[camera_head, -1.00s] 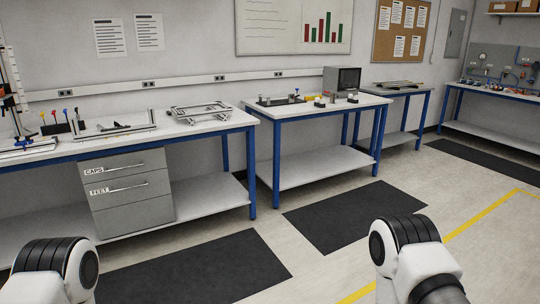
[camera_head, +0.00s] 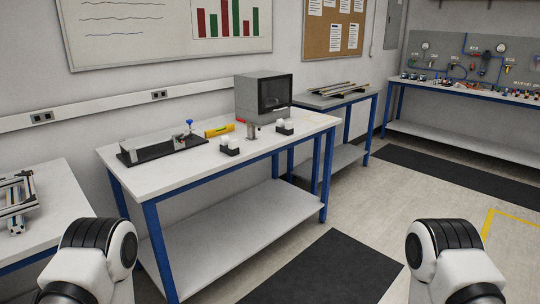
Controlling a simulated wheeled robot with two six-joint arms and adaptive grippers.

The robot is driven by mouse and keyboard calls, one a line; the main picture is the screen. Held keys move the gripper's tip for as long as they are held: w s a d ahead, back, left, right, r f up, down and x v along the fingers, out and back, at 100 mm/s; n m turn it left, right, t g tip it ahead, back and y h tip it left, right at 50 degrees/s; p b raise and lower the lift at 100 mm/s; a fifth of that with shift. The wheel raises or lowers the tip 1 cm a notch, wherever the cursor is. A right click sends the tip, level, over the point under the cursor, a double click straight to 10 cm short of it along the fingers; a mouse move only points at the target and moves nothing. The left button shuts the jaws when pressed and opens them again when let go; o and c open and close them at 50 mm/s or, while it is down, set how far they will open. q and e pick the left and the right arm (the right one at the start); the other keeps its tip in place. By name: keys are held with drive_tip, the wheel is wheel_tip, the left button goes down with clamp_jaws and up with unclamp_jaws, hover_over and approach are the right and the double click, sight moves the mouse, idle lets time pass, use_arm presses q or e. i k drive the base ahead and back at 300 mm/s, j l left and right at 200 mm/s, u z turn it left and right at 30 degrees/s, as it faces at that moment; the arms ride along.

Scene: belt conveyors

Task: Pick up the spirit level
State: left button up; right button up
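A small yellow bar that looks like the spirit level (camera_head: 219,130) lies on the white top of the middle workbench (camera_head: 150,180), between a black fixture and a grey box-shaped machine. It is well ahead of me and out of contact with my arms. Parts of both my arms show at the bottom left and bottom right of the head view. Neither gripper is in view.
On the same bench are the black fixture (camera_head: 160,148), the grey machine (camera_head: 263,96) and small white-topped blocks (camera_head: 230,146). Another bench (camera_head: 60,210) with a metal frame (camera_head: 16,200) stands at left. Black mats (camera_head: 330,268) lie on open floor.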

sight(212, 133)
drive_tip(key=i+l+u, duration=0.15)
drive_tip(key=i, duration=0.3)
drive_tip(key=i+l+u, duration=0.15)
drive_tip(key=i, duration=0.3)
drive_tip(key=i+l+u, duration=0.15)
drive_tip(key=i, duration=0.3)
